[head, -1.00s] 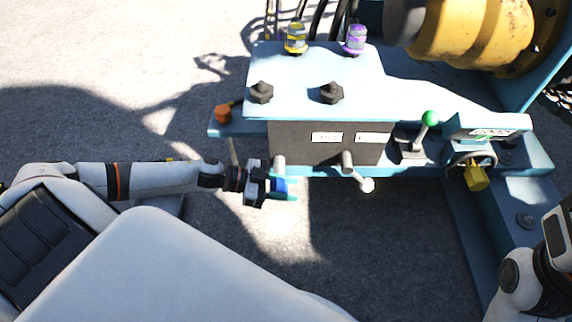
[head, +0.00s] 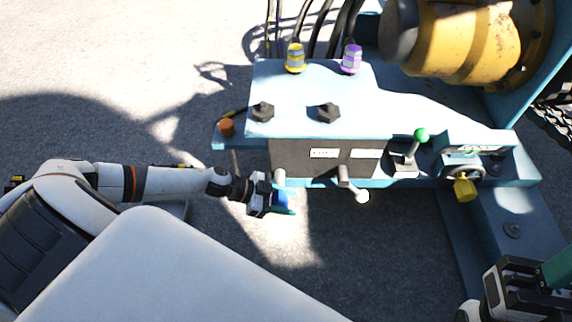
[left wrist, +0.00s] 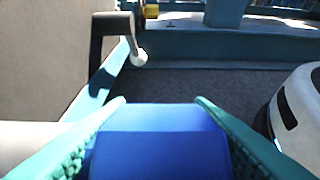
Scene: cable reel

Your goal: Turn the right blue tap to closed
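A blue tap handle (head: 282,199) sits at the lower left of the dark panel front (head: 300,162), below a grey stub. My left gripper (head: 283,205) is at this handle, with its teal fingers on either side. In the left wrist view the blue handle (left wrist: 160,150) fills the space between the fingertips, which appear to touch its sides. The rest of the tap is hidden by the gripper. I see no second blue tap. My right gripper (head: 520,285) is at the lower right corner, away from the panel; its opening is unclear.
A lever with a white knob (head: 362,196) hangs right of the blue handle and also shows in the left wrist view (left wrist: 138,58). A green-knobbed lever (head: 422,134) and a yellow handle (head: 464,188) are farther right. An orange knob (head: 227,127) is at left. Open ground lies below.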

